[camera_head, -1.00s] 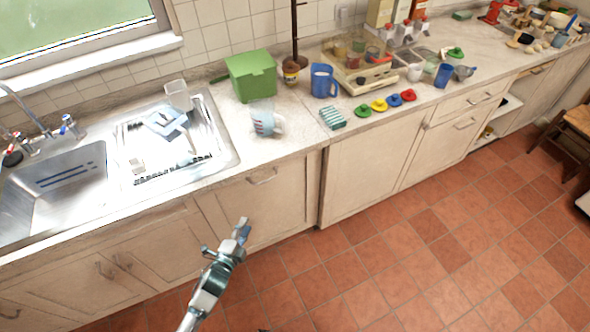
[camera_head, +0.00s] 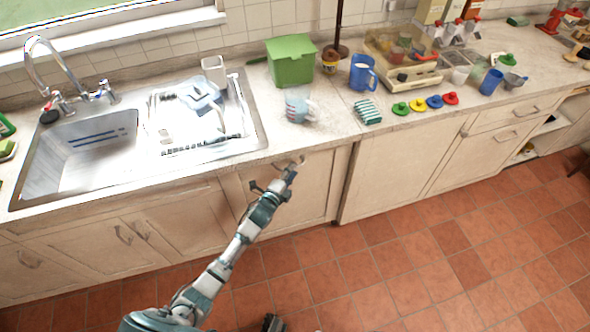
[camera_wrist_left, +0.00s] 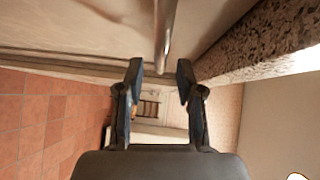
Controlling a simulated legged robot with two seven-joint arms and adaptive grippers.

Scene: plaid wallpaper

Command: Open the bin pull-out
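The bin pull-out front (camera_head: 308,200) is a cream cabinet panel under the counter, right of the sink, and looks shut. Its metal bar handle (camera_head: 283,164) is near the panel's top; the bar (camera_wrist_left: 165,30) also shows in the left wrist view. My left gripper (camera_head: 291,168) is at this handle in the head view. In the left wrist view, the left gripper (camera_wrist_left: 160,75) has its fingers apart with nothing between the tips. The bar lies just beyond the fingertips, roughly in line with the gap. A dark part at the head view's bottom edge may be my right gripper.
The counter edge (camera_wrist_left: 270,65) runs close beside the left gripper in the wrist view. The tiled floor (camera_head: 400,260) in front is clear.

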